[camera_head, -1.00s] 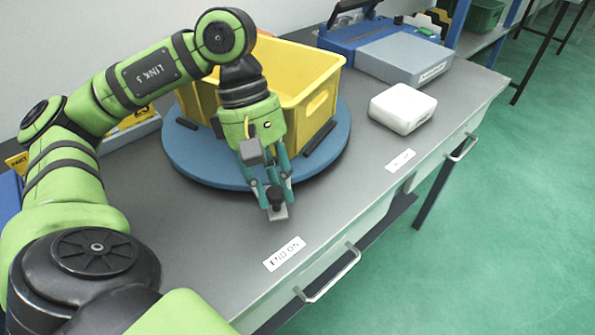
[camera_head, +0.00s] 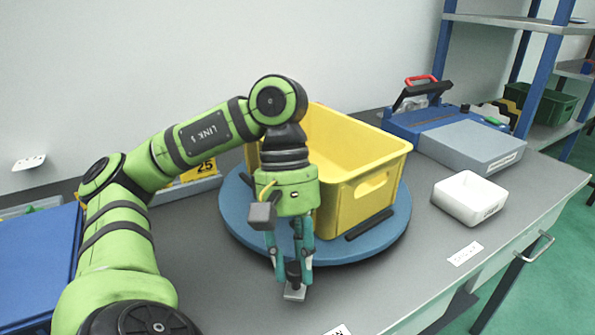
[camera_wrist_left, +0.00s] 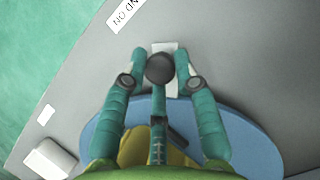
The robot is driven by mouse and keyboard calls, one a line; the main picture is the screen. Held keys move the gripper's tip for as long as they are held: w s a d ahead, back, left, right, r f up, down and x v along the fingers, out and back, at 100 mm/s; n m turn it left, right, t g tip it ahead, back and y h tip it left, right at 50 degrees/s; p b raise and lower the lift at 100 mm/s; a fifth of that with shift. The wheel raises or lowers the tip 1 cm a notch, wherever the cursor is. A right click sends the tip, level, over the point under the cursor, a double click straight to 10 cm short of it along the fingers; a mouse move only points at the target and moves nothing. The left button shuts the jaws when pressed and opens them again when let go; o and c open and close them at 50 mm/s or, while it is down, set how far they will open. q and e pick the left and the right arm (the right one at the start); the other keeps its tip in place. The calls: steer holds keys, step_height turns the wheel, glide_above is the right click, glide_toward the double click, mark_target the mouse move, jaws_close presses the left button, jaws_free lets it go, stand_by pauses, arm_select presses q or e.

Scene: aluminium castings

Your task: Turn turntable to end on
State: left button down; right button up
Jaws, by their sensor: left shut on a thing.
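The turntable is a blue round disc (camera_head: 232,228) on the grey bench, and it carries a yellow crate (camera_head: 375,188). A grey tab (camera_head: 294,294) with a black knob (camera_wrist_left: 160,68) sticks out at its front edge. My left gripper (camera_head: 293,275) points down and is shut on this black knob. In the left wrist view its fingers (camera_wrist_left: 159,78) stand on either side of the knob, with the light tab beneath. A white label reading "ON" (camera_head: 339,330) is cut off in the head view; it also shows in the left wrist view (camera_wrist_left: 126,14). My right gripper is out of view.
A white tray (camera_head: 470,198) and another label (camera_head: 465,253) lie to the right. A grey box (camera_head: 475,148) and a blue case (camera_head: 410,122) stand behind. A blue object (camera_head: 35,262) lies at left. Bare bench surrounds the disc's front.

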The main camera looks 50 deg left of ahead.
arm_select(q)
steer(key=shift+r, duration=0.1)
steer(key=c, duration=1)
jaws_free()
steer(key=shift+s+d, duration=0.15)
steer(key=shift+s, duration=0.05)
steer(key=shift+o, duration=0.2)
steer(key=shift+w+r, duration=0.1)
step_height(320, 180, up, 10)
